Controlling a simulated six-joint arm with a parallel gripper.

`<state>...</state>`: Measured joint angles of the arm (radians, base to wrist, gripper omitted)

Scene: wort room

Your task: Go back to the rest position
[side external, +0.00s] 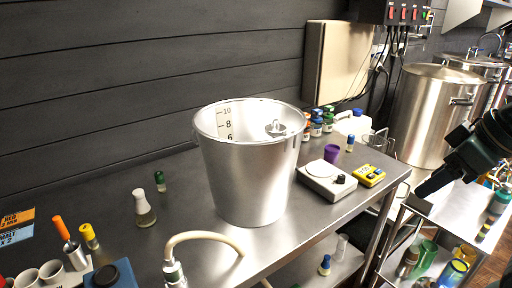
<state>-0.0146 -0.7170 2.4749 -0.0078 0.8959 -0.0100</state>
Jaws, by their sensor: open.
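My gripper (424,196) is at the right side of the side external view, at the end of my dark arm. It is beyond the right end of the steel bench, over or in front of a lower shelf unit. It is open, and I see nothing held in it. The view is too small to show the gap between its fingertips clearly.
A large steel bucket (246,170) stands on the steel bench (205,258). A white scale (327,181), a yellow meter (369,175) and a purple cup (332,153) are right of it. A big steel kettle (430,112) stands behind my gripper. Bottles crowd the lower shelf.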

